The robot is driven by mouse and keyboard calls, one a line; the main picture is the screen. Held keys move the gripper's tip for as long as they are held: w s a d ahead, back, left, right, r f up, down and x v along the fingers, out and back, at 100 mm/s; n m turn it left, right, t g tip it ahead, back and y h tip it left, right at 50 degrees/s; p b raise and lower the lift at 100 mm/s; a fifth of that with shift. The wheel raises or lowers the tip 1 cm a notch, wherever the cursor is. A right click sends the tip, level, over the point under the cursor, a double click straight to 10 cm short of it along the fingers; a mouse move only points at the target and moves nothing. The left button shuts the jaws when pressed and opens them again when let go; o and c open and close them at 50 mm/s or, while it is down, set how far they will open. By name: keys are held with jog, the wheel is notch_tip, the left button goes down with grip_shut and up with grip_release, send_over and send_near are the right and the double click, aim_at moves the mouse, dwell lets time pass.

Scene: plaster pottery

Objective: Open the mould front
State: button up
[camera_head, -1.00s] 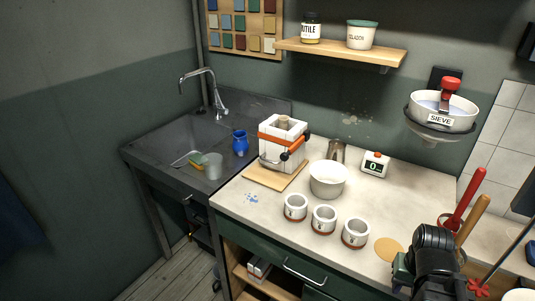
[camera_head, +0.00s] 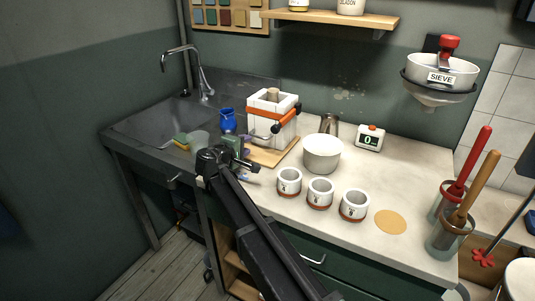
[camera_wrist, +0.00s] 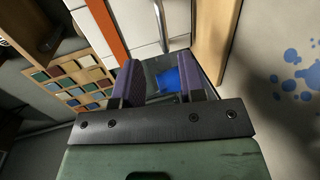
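The white plaster mould (camera_head: 287,107) stands upright on a wooden board (camera_head: 288,155) beside the sink. An orange strap with a clamp lever goes around it, and a curved metal handle sticks out at its front. My gripper (camera_head: 247,153) is low in front of the mould, near the board. In the wrist view my gripper (camera_wrist: 162,76) has its two purple-padded fingers apart with nothing held between them. The mould (camera_wrist: 142,24), its orange strap (camera_wrist: 106,27) and its metal handle (camera_wrist: 161,22) lie beyond the fingers there. My gripper partly hides the board's left side.
A blue jug (camera_head: 227,121) stands at the sink's edge. A white bowl (camera_head: 321,153) and several white cups, including this one (camera_head: 289,182), stand right of my arm. A timer (camera_head: 369,137) and metal pitcher (camera_head: 329,123) are behind. The right counter is partly clear.

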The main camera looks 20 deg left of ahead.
aim_at(257, 137)
jog(key=shift+a+f+y, duration=0.3)
jog(key=shift+a, duration=0.45)
jog(key=shift+d+r, duration=0.1)
jog(key=shift+r, duration=0.1)
jog(key=b+x, duration=0.1)
jog(key=x, duration=0.9)
jog(key=shift+w+d+b, duration=0.1)
jog(key=shift+w+b, duration=0.2)
jog(key=shift+b, duration=0.05)
jog(key=shift+c, duration=0.4)
grip_shut()
